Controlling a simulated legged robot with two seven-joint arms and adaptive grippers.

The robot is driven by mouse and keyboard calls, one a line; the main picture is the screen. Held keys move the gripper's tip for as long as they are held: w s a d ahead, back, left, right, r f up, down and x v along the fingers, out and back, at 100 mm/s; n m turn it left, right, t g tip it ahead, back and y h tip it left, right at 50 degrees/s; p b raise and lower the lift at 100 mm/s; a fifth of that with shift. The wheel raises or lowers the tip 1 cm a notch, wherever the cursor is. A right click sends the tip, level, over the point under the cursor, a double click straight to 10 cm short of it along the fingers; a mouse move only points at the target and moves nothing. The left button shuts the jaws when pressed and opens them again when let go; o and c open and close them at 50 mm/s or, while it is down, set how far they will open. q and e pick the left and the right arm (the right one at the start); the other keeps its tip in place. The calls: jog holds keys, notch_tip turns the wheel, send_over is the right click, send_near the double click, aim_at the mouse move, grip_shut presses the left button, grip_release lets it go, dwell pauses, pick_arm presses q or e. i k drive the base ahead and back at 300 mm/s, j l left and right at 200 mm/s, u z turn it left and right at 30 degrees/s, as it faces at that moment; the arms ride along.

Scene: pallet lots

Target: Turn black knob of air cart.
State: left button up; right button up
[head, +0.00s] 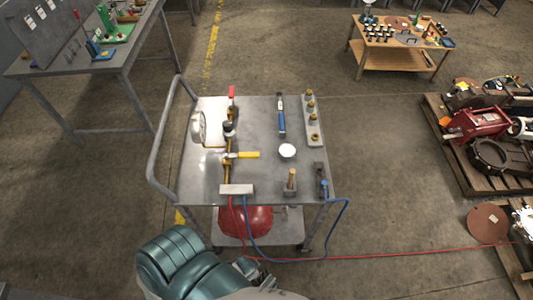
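The air cart (200,170) is a grey metal cart standing in front of me. A brass pipe assembly runs along the left of its top. The black knob (229,128) sits on this pipe, beside a round white gauge (198,128). A red lever (232,92) is at the far end of the pipe, and a yellow lever (246,155) is nearer me. A teal arm of mine comes in at the bottom left. What looks like its gripper (252,270) is small and partly hidden, below the cart's near edge and apart from the knob. My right gripper is not in view.
A blue-handled tool (281,118), a white disc (287,150) and a fittings strip (312,120) lie on the cart top. A red tank (247,220) is below. Red and blue hoses hang in front. A workbench (95,68) is left; a pallet (446,150) is right.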

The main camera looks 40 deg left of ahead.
aim_at(228, 125)
jog(key=u, duration=1.8)
